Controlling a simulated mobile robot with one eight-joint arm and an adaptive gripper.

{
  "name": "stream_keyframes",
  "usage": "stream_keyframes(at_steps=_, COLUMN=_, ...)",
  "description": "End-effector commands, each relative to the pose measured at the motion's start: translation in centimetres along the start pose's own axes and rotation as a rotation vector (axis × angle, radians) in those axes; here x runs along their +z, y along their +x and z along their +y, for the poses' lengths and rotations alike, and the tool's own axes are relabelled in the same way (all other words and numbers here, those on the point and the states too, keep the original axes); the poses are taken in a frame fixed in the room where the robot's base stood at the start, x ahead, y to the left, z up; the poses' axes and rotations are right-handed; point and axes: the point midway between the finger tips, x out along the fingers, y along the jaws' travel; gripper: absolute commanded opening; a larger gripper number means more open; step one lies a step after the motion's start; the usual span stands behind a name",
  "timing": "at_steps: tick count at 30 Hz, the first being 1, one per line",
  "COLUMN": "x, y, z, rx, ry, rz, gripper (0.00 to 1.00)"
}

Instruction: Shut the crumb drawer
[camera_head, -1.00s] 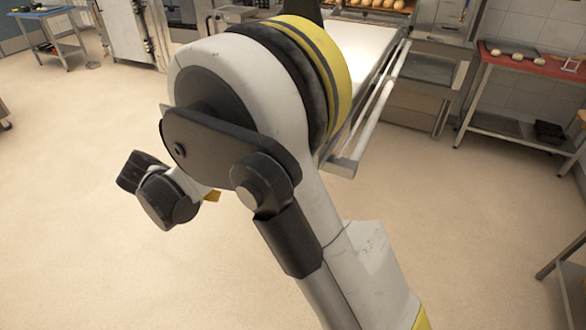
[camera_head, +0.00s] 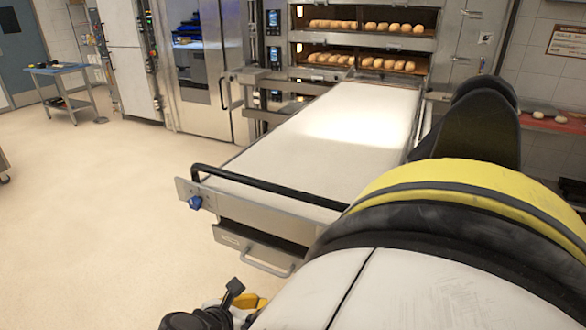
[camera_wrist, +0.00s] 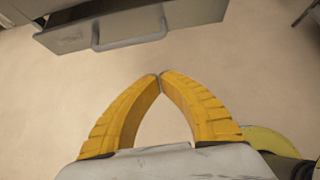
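The crumb drawer (camera_head: 258,246) is a grey metal drawer under the front end of the white-topped loader table (camera_head: 310,140). It stands partly pulled out, with a bar handle (camera_head: 266,266) on its front. In the wrist view the drawer front (camera_wrist: 70,38) and its handle (camera_wrist: 130,36) show at the top. My gripper (camera_wrist: 161,76) has yellow ribbed fingers with their tips together and nothing between them. It is apart from the drawer, with floor showing between. In the head view only a bit of yellow near my wrist shows at the bottom; my arm hides part of the drawer's right side.
A black rail (camera_head: 265,188) and a blue knob (camera_head: 195,202) are on the loader's front end. Deck ovens with bread loaves (camera_head: 363,27) stand behind it. A blue-topped cart (camera_head: 60,69) stands far left. The floor (camera_head: 100,200) on the left is clear.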

Motion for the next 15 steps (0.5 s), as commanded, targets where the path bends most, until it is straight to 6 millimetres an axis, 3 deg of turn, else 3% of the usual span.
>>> stream_keyframes(at_steps=1, x=-0.3, y=1.5, z=0.0, rx=-0.002, ry=0.003, rz=0.0, gripper=0.0)
stream_keyframes(at_steps=6, x=-0.3, y=5.1, z=-0.1, rx=-0.003, ry=0.003, rz=0.001, gripper=0.0)
stream_keyframes(at_steps=15, x=2.7, y=7.2, z=-0.1, rx=-0.002, ry=0.001, rz=0.0, gripper=0.0)
